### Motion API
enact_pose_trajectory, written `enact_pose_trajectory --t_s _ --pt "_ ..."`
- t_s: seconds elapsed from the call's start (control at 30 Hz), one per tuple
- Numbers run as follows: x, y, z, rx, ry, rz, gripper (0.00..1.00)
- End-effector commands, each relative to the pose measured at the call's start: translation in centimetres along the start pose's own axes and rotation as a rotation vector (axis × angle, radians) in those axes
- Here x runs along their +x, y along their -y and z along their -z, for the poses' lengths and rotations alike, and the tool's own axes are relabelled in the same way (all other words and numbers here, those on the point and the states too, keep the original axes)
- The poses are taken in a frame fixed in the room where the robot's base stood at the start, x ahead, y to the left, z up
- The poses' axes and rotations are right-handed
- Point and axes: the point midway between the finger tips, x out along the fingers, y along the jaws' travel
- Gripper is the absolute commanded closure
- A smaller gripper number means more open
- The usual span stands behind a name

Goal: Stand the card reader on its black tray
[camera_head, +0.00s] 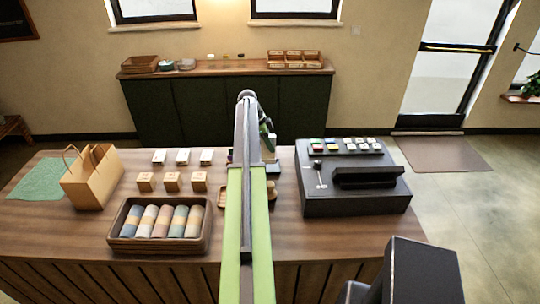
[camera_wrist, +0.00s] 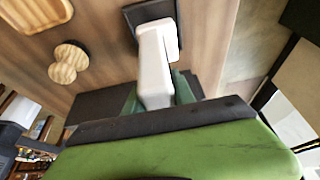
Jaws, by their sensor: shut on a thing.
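The white card reader (camera_wrist: 154,68) is between the green fingers of my gripper (camera_wrist: 158,92) in the wrist view, and the gripper is shut on it. The black tray (camera_wrist: 132,14) lies on the wooden counter beyond it, and the reader's far end overlaps the tray in this view. I cannot tell whether the reader touches the tray. My arm hides most of this spot.
A black till (camera_head: 355,205) stands close on the right. On the left are a box of coloured rolls (camera_head: 114,228), small wooden blocks and a paper bag (camera_head: 88,180). A round wooden piece (camera_wrist: 68,62) and a wooden tray (camera_wrist: 66,12) lie near the gripper.

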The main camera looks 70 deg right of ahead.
Motion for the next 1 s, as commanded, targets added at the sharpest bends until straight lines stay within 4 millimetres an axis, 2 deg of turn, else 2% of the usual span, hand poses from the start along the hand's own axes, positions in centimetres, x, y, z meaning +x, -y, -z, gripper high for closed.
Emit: enact_pose_trajectory --t_s 0.2,0.6,0.63,0.7,0.8,1.0 --pt "3.6 -0.1 -1.5 -0.001 0.0 0.0 1.0" --pt "3.9 -0.1 -1.6 -0.001 0.0 0.0 1.0" --pt "3.8 -0.1 -1.6 -0.002 0.0 0.0 0.67" --pt "3.7 -0.1 -1.6 -0.002 0.0 0.001 0.57" --pt "3.7 -0.1 -1.6 -0.002 0.0 0.001 0.47" --pt "3.7 -0.1 -1.6 -0.002 0.0 0.001 0.47"
